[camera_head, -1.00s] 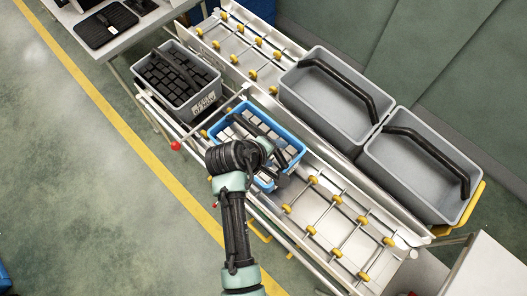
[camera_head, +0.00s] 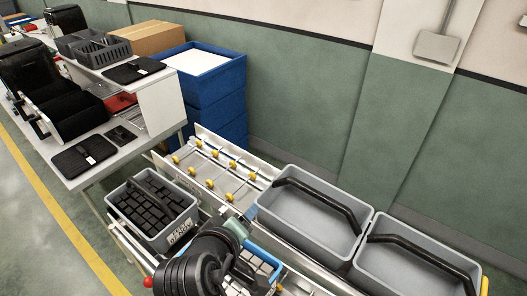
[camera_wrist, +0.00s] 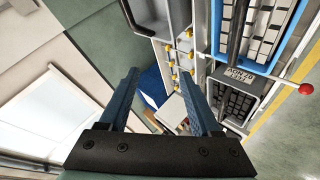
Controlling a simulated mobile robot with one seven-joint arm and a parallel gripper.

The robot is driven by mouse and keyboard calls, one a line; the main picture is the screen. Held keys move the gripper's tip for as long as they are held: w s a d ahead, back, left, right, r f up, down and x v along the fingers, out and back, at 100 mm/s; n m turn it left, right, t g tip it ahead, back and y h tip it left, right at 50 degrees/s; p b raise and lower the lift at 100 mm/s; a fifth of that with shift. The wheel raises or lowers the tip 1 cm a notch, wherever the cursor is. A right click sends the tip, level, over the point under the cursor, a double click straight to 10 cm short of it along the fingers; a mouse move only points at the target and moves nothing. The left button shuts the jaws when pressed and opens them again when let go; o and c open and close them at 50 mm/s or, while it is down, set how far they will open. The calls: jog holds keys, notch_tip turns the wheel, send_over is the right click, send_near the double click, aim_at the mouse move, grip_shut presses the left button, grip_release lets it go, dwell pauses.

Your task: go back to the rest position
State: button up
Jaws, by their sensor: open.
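My gripper (camera_wrist: 167,100) shows in the wrist view with its two blue fingers apart and nothing between them. In the head view my arm rises at the bottom, in front of the blue crate (camera_head: 262,254), and hides most of it; the fingertips are not clear there. In the wrist view the blue crate (camera_wrist: 217,30) is at the top right, holding light blocks, apart from the fingers. A grey crate of dark blocks (camera_head: 150,238) stands left of my arm in the head view. It also shows in the wrist view (camera_wrist: 238,76).
Two empty grey bins (camera_head: 300,228) with dark handles stand right of my arm. A roller conveyor (camera_head: 215,178) runs behind. A white table (camera_head: 95,172) with black equipment is at the left, blue stacked boxes (camera_head: 225,88) at the back. A red knob (camera_head: 148,282) sticks out near my arm.

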notch_tip(320, 180, up, 26)
jog(key=w+d+m+t+y+b, duration=0.25)
jog(key=m+t, duration=0.25)
jog(key=t, duration=0.4)
jog(key=s+d+r+m+t+b, duration=0.1)
jog(key=s+r+t, duration=0.3)
jog(key=r, duration=0.5)
jog(key=s+d+r+m+t+b, duration=0.1)
jog(key=s+r+t, duration=0.3)
jog(key=s+r, duration=0.4)
jog(key=shift+s+d+r+m, duration=0.15)
jog(key=shift+s+r+m, duration=0.2)
jog(key=shift+r+m, duration=0.25)
